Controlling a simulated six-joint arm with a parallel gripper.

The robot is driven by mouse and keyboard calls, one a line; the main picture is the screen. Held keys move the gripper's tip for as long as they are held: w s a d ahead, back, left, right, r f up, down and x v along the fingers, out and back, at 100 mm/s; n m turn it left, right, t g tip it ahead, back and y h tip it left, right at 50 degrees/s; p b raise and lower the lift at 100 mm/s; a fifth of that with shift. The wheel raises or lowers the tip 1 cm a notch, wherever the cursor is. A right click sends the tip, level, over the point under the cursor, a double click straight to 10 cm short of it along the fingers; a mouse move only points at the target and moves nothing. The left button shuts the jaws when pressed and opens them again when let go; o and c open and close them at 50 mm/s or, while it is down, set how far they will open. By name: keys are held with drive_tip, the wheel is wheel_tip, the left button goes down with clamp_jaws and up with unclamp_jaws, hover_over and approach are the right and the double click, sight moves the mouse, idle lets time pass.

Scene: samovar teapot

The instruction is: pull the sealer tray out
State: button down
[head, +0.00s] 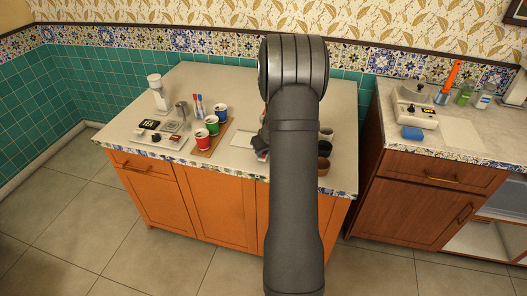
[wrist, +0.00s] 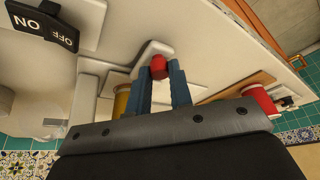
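In the wrist view, my gripper (wrist: 161,72) has its two blue fingers apart, with a red knob (wrist: 158,66) between the tips. The knob fills most of the gap. I cannot tell whether both fingers press on it. The knob is at the end of a white part (wrist: 152,49), which looks like the tray's handle. A large white body, apparently the sealer (wrist: 30,75), is at the left with a black ON/OFF switch (wrist: 42,25). In the head view my arm hides the gripper and most of the sealer.
In the head view, red (head: 212,124), green and blue cups stand in a row on a wooden board left of my arm. Brown cups (head: 323,163) are to its right. A white dispenser board (head: 160,133) lies further left.

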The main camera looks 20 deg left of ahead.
drive_tip(key=a, duration=1)
drive_tip(key=shift+a, duration=0.2)
drive_tip(key=c, duration=1.3)
unclamp_jaws()
drive_tip(key=shift+r, duration=0.1)
drive_tip(key=v, duration=1.7)
drive_tip(key=x, duration=1.7)
